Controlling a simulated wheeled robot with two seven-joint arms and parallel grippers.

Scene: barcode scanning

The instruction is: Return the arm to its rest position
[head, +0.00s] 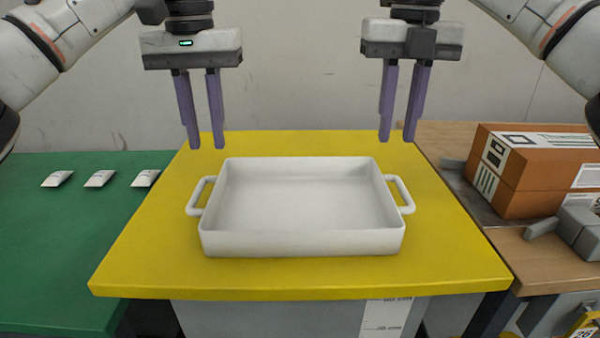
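My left gripper (206,145) hangs fingers-down above the back left of the yellow table (150,265). Its two purple fingers are apart with nothing between them. My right gripper (398,138) hangs fingers-down above the back right of the yellow table. Its fingers are apart, seen at an angle, and nothing shows between them. Both grippers are behind and above the white two-handled tray (300,244), which stands in the middle of the yellow table. The tray is empty.
A green table (60,240) on the left carries several small white packets (100,178). On the right, an orange-brown box (535,170) stands on a wooden table (545,262), with a grey device (578,228) in front of it. A plain wall is behind.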

